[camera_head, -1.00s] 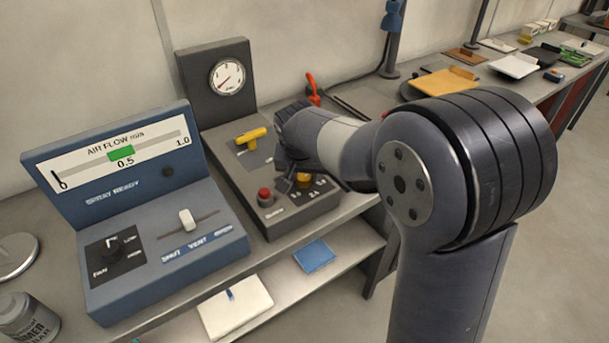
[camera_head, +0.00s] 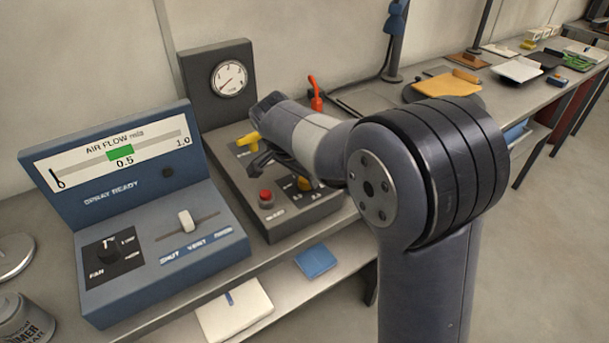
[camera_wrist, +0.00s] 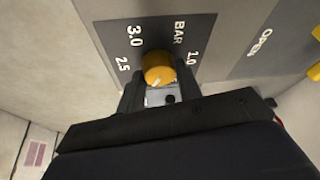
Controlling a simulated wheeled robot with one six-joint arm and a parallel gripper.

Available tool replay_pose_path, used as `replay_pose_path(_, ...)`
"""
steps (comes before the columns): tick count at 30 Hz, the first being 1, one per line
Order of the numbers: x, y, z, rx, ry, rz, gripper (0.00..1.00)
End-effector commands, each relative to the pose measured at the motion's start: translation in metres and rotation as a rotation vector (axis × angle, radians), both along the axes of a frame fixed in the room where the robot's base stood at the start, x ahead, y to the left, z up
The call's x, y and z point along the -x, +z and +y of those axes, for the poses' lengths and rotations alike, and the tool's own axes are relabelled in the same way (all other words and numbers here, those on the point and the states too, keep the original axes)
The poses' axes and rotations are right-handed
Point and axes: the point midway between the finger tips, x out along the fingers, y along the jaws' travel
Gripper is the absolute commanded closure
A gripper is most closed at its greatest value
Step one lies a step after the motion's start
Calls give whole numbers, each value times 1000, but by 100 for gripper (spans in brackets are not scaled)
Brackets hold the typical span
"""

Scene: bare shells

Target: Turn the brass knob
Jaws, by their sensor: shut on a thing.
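The brass knob (camera_wrist: 158,67) is a round yellow-orange cap on a dark plate marked BAR, 1.0, 2.5 and 3.0. A pale pointer line on its face points towards the bottom of the wrist view. It also shows in the head view (camera_head: 304,184), partly covered by my arm, on the grey control box (camera_head: 228,182). My gripper (camera_wrist: 159,78) has a dark finger on each side of the knob and is shut on it. The fingertips are hard to make out in the head view.
A yellow handle (camera_head: 247,139) and a red button (camera_head: 266,198) sit on the same box, close to my gripper. A round gauge (camera_head: 229,78) stands behind. A blue air-flow console (camera_head: 170,270) is to the left.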

Motion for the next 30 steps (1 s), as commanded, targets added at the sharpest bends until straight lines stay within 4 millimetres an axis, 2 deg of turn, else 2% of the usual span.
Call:
replay_pose_path(12,1,-1,0,-1,-7,2,89)
replay_pose_path(13,1,-1,0,-1,-7,2,65)
replay_pose_path(18,0,-1,0,-1,-6,2,51)
replay_pose_path(21,0,-1,0,0,-6,1,45)
replay_pose_path(30,2,5,2,0,-5,0,45)
